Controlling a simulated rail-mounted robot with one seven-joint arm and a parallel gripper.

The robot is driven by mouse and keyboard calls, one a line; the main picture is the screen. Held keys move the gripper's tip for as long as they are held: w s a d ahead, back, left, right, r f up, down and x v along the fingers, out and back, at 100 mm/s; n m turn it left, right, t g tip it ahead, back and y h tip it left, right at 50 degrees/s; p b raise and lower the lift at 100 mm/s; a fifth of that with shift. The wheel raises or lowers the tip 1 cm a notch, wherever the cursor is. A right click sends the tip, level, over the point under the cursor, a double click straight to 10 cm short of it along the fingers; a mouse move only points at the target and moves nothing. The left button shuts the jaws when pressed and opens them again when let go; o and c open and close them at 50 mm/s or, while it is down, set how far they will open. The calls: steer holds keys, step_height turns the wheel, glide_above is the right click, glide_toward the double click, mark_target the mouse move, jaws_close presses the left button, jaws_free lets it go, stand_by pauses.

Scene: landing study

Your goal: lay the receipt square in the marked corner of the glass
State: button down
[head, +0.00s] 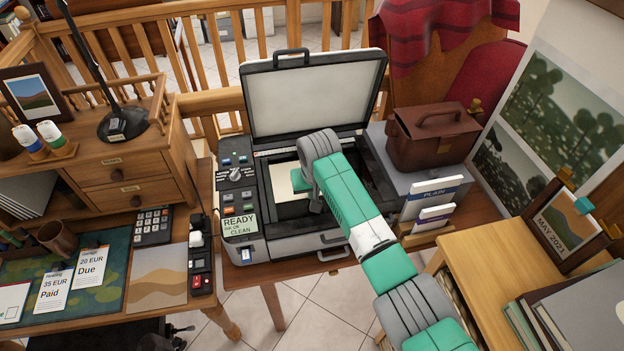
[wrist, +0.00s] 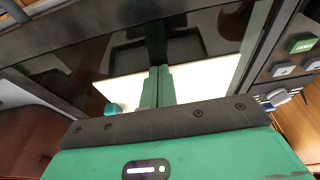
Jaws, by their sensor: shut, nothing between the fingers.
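A pale cream sheet, which looks like the receipt (head: 279,187), lies on the dark glass (head: 291,211) of the open copier, towards the left side of the bed. My gripper (head: 300,182) is over the sheet's right part in the head view, and my arm hides some of the glass. In the wrist view the shut green fingers (wrist: 159,72) stand in front of the receipt (wrist: 206,76), which shows on both sides of them. Nothing is between the fingers. I cannot tell whether they touch the sheet. The corner mark is not clearly visible.
The copier lid (head: 310,96) stands open behind the glass. A control panel (head: 238,190) is at its left. A brown bag (head: 433,135) and a card holder (head: 428,234) stand on the right. The desk at left holds slips, a calculator (head: 153,226) and a lamp (head: 123,122).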

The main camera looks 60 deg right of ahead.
steer(key=shift+w+d+f+b, duration=0.15)
steer(key=shift+w+d+b, duration=0.55)
steer(key=shift+b, duration=0.85)
steer(key=shift+s+r+p, duration=0.2)
steer(key=shift+p, duration=0.5)
steer(key=shift+s+a+f+p, duration=0.15)
steer(key=shift+a+p, duration=0.1)
steer(key=shift+p, duration=0.25)
step_height(320, 180, up, 7)
steer(key=p, duration=0.7)
